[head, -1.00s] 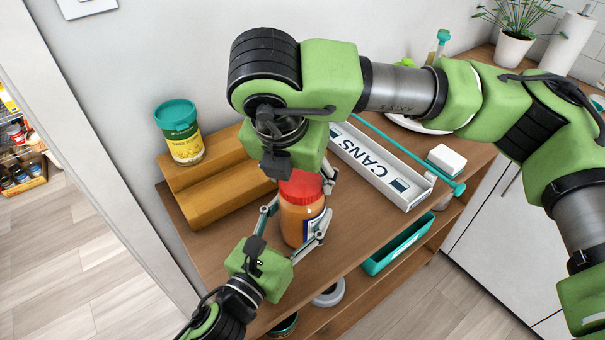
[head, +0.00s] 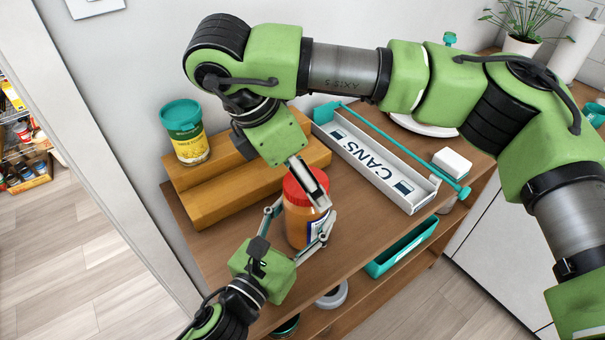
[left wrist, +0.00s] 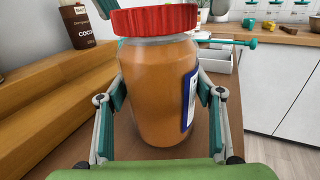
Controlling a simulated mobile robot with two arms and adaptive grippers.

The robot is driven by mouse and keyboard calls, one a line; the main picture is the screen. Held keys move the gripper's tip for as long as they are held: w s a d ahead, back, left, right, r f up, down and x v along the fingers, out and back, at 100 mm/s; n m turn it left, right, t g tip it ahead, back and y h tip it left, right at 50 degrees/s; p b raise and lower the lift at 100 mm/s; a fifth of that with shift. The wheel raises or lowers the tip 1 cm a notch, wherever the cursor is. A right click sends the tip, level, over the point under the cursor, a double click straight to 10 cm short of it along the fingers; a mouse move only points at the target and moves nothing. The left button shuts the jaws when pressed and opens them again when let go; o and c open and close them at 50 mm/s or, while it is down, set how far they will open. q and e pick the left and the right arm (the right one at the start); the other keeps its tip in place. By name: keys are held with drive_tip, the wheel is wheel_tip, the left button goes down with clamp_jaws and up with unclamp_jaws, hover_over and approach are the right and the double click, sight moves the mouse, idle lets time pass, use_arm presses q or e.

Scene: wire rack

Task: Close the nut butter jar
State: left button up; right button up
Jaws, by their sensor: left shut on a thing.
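The nut butter jar (head: 298,226) stands upright near the front left of the wooden shelf top, brown with a blue and white label. Its red lid (head: 302,186) sits level on top in the left wrist view (left wrist: 155,20), with a pale band of neck below it. I cannot tell how tightly it is on. My left gripper (head: 298,228) is shut on the jar's body, one finger on each side. My right gripper (head: 314,184) reaches down tilted from behind, one finger over the lid's right side. Its other finger is largely hidden, so its opening is unclear.
A wooden step riser (head: 215,190) is behind left, with a teal-lidded jar (head: 185,135) on it. A white CANS tray (head: 370,172) and teal stick (head: 405,150) lie to the right. A teal bin (head: 400,248) is on the shelf below.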

drive_tip(key=v, duration=1.2)
use_arm(q)
drive_tip(key=o, duration=2.3)
drive_tip(key=shift+v, duration=6)
use_arm(e)
drive_tip(key=shift+f, duration=0.1)
